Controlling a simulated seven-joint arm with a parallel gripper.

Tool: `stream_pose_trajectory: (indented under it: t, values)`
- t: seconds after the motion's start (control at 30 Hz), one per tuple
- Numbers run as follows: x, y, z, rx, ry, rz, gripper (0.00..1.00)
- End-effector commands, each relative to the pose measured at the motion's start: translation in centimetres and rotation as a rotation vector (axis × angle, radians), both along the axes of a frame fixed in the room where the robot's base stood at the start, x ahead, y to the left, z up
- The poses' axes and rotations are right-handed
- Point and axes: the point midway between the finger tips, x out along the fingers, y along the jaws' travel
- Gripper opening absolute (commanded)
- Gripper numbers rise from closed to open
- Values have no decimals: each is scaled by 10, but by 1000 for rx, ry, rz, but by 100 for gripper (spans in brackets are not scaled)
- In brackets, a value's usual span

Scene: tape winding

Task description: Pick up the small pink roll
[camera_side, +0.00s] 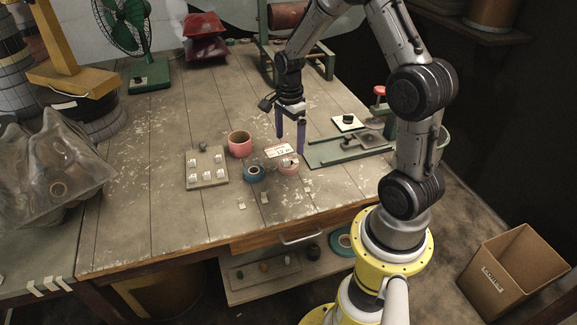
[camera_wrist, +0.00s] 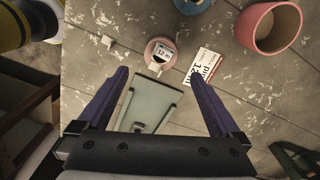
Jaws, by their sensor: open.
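The small pink roll (camera_side: 289,170) lies on the workbench next to a blue roll (camera_side: 255,173). In the wrist view the small pink roll (camera_wrist: 150,64) is at the upper middle, with a "12 m" label showing on it. My gripper (camera_side: 290,143) is open and empty, pointing down above the bench near this roll. In the wrist view my gripper (camera_wrist: 159,73) has its purple fingers spread wide, and the roll is just beyond the fingertips, between their lines. A larger pink roll (camera_side: 240,150) stands to the left; it also shows in the wrist view (camera_wrist: 268,47).
A printed card (camera_side: 278,151) lies by the small pink roll. A board with white tabs (camera_side: 207,179) is to the left. A green fixture (camera_side: 325,154) stands to the right. A cardboard box (camera_side: 512,268) is on the floor.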

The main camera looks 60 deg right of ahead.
Motion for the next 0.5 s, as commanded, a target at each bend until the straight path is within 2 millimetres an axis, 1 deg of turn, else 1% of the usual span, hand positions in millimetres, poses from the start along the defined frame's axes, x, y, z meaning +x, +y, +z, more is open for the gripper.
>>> stream_pose_trajectory:
  t: [0.03, 0.1, 0.37, 0.5]
  values:
    - [0, 0, -9, 2, 4, 1, 100]
    - [0, 0, -18, 1, 3, 1, 100]
    - [0, 1, -36, 0, 1, 2, 100]
    - [1, 3, -56, 1, 3, 2, 100]
